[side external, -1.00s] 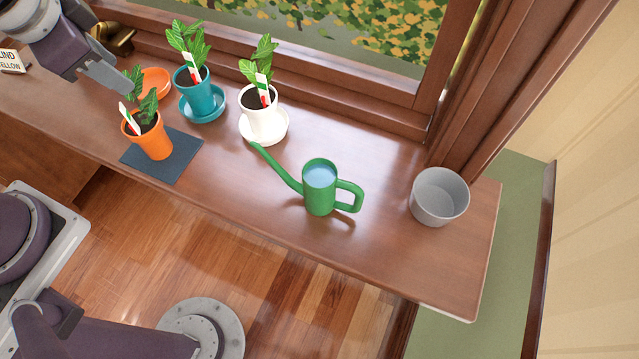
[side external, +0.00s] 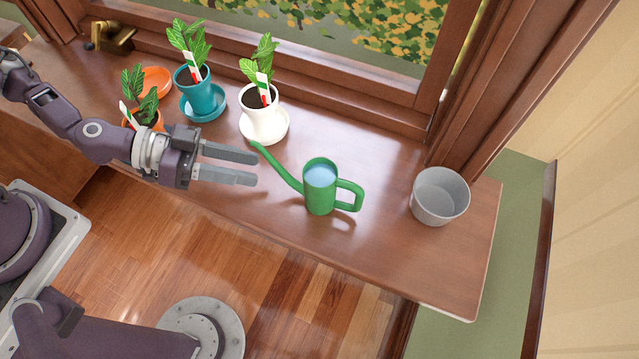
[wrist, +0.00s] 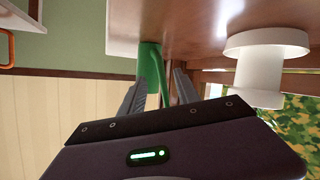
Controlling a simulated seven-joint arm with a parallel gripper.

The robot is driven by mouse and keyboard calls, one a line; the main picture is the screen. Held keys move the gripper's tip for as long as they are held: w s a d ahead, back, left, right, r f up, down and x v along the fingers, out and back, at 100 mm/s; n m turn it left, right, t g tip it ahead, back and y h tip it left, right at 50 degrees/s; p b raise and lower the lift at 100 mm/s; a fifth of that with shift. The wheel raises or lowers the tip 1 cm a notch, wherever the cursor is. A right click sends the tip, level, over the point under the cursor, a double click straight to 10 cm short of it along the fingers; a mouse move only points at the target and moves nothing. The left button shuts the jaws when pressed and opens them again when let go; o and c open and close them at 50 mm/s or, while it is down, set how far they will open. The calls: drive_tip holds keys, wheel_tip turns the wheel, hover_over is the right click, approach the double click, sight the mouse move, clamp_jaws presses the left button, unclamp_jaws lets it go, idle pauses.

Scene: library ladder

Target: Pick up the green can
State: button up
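The green can (side external: 318,190) is a watering can with water in it. It stands upright on the wooden sill, its spout pointing left and its handle on the right. My gripper (side external: 256,168) is open and empty, left of the can near the spout, with its fingers pointing right. The fingers look apart from the can body; I cannot tell whether one touches the spout. In the wrist view the green can (wrist: 151,65) shows beyond and between the two fingers (wrist: 157,82).
A white pot (side external: 263,122) on a saucer stands just behind my fingers. A teal pot (side external: 193,78) is further left. An orange pot (side external: 153,117) is partly hidden by my arm. A grey bucket (side external: 439,197) stands right of the can. The sill's front edge is close.

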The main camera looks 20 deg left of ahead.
drive_tip(key=x, duration=0.6)
drive_tip(key=shift+f, duration=0.3)
clamp_jaws()
